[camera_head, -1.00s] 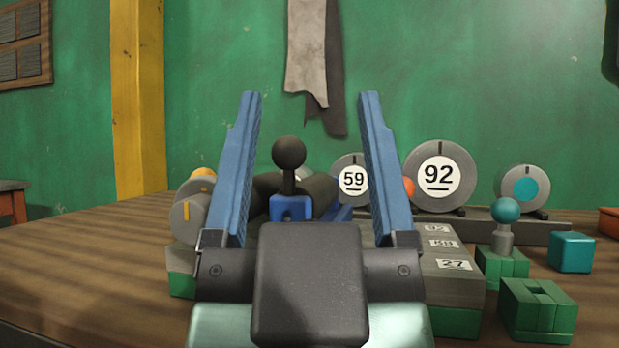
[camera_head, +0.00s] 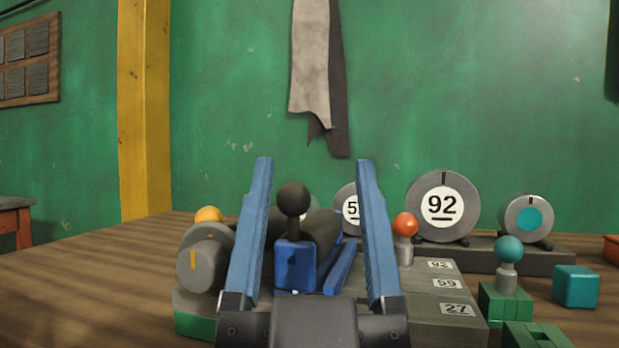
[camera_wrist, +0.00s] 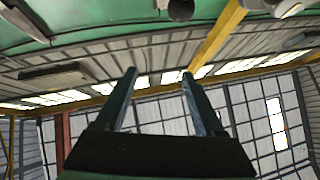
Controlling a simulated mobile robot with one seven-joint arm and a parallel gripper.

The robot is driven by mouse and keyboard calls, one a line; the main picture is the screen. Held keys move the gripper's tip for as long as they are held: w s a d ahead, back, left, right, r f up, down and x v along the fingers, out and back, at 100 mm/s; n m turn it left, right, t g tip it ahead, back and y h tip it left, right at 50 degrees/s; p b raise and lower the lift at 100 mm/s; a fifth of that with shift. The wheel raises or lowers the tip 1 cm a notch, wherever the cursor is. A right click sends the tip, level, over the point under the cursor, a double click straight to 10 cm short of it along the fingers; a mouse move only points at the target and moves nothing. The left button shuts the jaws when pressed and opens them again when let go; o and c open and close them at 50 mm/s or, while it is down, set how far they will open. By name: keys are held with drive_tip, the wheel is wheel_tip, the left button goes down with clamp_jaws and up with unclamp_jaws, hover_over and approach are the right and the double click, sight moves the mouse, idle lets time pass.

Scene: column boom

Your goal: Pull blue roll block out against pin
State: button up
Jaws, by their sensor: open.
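The blue roll block (camera_head: 295,266) is in the head view, with a black ball knob (camera_head: 292,199) on a short stem on top. It stands in front of a dark roll (camera_head: 318,232), close to a blue bar on its right. My gripper (camera_head: 314,162) is open. In the picture its two blue fingers stand up on either side of the block and knob, with gaps, and nothing is held. How far the fingers are from the block in depth I cannot tell. My gripper also shows in the wrist view (camera_wrist: 159,72), empty. I cannot make out the pin.
A grey roll with a yellow mark (camera_head: 202,262) lies at left. A grey plate with numbered labels (camera_head: 420,300) is at right, with an orange ball knob (camera_head: 405,225) behind. A 92 disc (camera_head: 443,206), green blocks (camera_head: 505,303) and a teal cube (camera_head: 576,286) are farther right.

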sight(298, 194)
drive_tip(key=w+g+p, duration=0.1)
drive_tip(key=g+p, duration=0.1)
drive_tip(key=p, duration=0.5)
drive_tip(key=w+m+g+p, duration=0.1)
drive_tip(key=p, duration=0.6)
drive_tip(key=w+a+m+g+h+p, duration=0.1)
drive_tip(key=g+p, duration=0.1)
drive_tip(key=p, duration=0.6)
drive_tip(key=shift+w+g, duration=0.3)
drive_tip(key=shift+w, duration=0.1)
drive_tip(key=p, duration=0.2)
drive_tip(key=s+g+p, duration=0.1)
drive_tip(key=p, duration=0.1)
drive_tip(key=shift+a+f+p, duration=0.1)
drive_tip(key=shift+a+p, duration=0.15)
drive_tip(key=shift+p, duration=0.05)
drive_tip(key=w+p, duration=0.2)
drive_tip(key=w, duration=0.1)
drive_tip(key=w+f+g+p, duration=0.1)
drive_tip(key=w+p, duration=0.2)
drive_tip(key=w+g+p, duration=0.1)
drive_tip(key=w+p, duration=0.2)
drive_tip(key=w, duration=0.1)
drive_tip(key=shift+a+f, duration=0.1)
drive_tip(key=shift+f, duration=0.15)
clamp_jaws()
